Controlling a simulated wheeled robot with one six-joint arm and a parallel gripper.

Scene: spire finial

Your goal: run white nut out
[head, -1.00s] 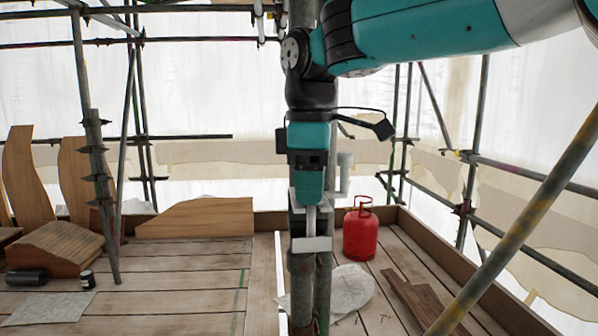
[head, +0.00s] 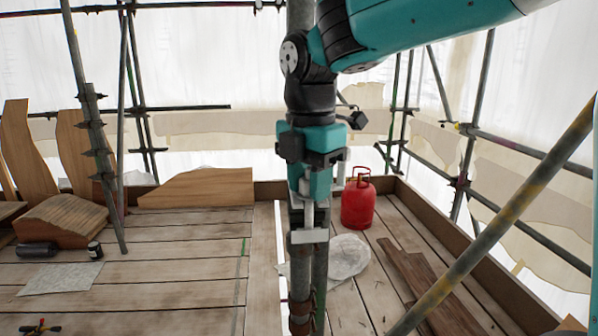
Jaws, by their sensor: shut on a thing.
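My gripper (head: 307,222) points straight down in the middle of the head view, in front of an upright grey pole (head: 302,275). It is shut at a pale, flat piece (head: 308,237), which I take to be the white nut. Its outline against the pale fingers is hard to make out. The thread or rod under it cannot be told apart from the dark uprights behind.
A red gas bottle (head: 358,204) stands right of my gripper, beside a crumpled pale sheet (head: 345,257). A slanted scaffold pole (head: 505,215) crosses the right side. Shaped wooden boards (head: 197,188) stand at left.

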